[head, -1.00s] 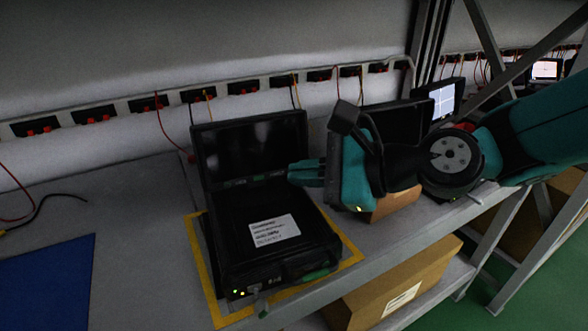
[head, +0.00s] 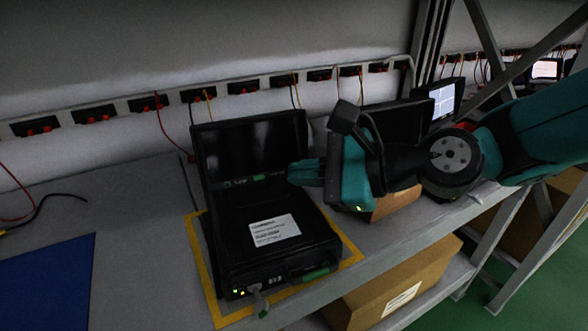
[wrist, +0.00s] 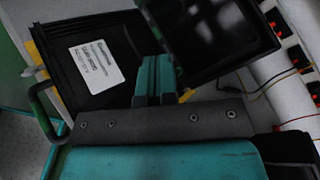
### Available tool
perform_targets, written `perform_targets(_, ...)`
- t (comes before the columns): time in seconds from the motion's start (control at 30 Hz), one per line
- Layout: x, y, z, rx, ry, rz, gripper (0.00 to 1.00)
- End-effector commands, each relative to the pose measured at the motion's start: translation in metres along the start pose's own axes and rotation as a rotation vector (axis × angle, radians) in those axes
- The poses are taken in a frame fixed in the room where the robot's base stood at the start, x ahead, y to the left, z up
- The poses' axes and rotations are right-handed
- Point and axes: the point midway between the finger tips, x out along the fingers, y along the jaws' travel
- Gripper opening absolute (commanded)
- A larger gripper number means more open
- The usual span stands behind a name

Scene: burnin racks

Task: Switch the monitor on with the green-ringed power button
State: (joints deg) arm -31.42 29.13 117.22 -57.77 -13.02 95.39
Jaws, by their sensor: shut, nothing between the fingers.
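The monitor is a black case with its lid raised; its screen (head: 250,146) is dark in the head view. A white label (head: 274,230) lies on its flat base. Small lit green and yellow lights (head: 238,292) show at the front left corner of the case. I cannot make out the green-ringed power button in either view. My gripper (head: 292,173) is shut and empty, beside the screen's lower right edge, over the hinge area. In the wrist view the shut fingers (wrist: 152,60) point between the labelled base (wrist: 95,65) and the dark screen (wrist: 215,30).
Yellow tape (head: 205,290) borders the case on the grey bench. A blue mat (head: 45,285) and a loose black cable lie to the left. Another dark monitor (head: 398,122) stands behind my arm. Sockets with cables (head: 243,88) line the wall. A cardboard box (head: 395,285) sits below.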

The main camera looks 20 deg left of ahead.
Motion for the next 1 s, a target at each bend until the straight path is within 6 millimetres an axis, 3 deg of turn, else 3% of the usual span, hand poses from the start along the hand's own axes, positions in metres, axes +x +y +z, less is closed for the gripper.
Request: perform_targets(1.0,0.0067,-0.0047,-0.0044,0.0,0.0,0.0,0.0)
